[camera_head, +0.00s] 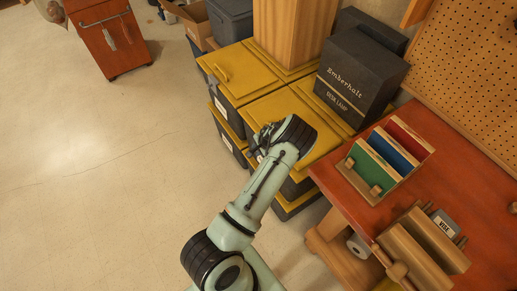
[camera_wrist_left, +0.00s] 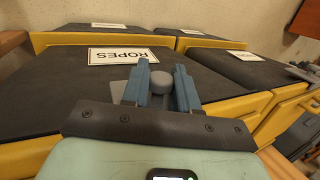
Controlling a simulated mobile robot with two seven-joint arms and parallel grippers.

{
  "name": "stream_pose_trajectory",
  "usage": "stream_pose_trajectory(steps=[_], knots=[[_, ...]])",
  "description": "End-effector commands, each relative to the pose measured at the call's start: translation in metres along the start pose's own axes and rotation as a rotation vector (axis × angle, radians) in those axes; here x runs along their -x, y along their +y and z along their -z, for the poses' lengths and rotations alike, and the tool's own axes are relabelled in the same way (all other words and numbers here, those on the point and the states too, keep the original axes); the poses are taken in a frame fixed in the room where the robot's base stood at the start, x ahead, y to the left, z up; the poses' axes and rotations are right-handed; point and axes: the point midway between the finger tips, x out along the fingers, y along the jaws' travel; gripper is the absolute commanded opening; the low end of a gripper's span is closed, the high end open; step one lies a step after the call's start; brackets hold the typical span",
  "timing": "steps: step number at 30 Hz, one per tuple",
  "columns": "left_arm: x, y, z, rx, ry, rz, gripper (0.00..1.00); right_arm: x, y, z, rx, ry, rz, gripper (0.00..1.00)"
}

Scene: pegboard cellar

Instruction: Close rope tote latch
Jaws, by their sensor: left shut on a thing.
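In the left wrist view a dark tote (camera_wrist_left: 60,84) with yellow edges carries a white ROPES label (camera_wrist_left: 122,55), shown upside down. My left gripper (camera_wrist_left: 162,68) is at this dark face, with its two blue-grey fingers on either side of a rounded grey piece (camera_wrist_left: 164,84), shut on it. I cannot tell whether that piece is the latch. In the head view the left gripper (camera_head: 263,138) is at the near side of the yellow-lidded totes (camera_head: 280,112), its fingertips mostly hidden by my wrist. The right gripper is not in view.
A wooden post (camera_head: 290,30) and a black desk lamp box (camera_head: 360,75) stand on the totes. A red-topped workbench (camera_head: 460,175) with coloured boards in a rack (camera_head: 388,158) is close on the right. The floor to the left is clear up to a red cabinet (camera_head: 112,40).

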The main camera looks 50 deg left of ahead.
Motion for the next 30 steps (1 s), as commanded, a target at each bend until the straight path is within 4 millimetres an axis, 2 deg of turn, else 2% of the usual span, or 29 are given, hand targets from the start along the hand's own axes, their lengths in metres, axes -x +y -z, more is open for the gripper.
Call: stream_pose_trajectory(steps=[4,5,6,15,19,23,30], knots=[[0.000,0.000,-0.001,-0.003,-0.003,0.000,0.00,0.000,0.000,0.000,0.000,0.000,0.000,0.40],[0.000,0.000,-0.001,-0.003,-0.003,0.000,0.38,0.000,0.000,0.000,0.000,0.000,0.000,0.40],[0.000,0.000,-0.001,-0.003,-0.003,0.000,0.51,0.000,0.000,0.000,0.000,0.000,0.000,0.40],[0.001,0.000,0.000,-0.002,-0.001,0.000,0.52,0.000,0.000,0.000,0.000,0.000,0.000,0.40],[0.010,0.000,0.000,-0.002,0.000,0.001,0.52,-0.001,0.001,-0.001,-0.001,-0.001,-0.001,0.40],[0.033,0.001,0.001,-0.003,0.003,0.000,0.52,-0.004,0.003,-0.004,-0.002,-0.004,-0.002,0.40],[0.088,0.000,0.001,-0.003,0.003,0.000,0.52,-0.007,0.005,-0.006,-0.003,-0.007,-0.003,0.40]])
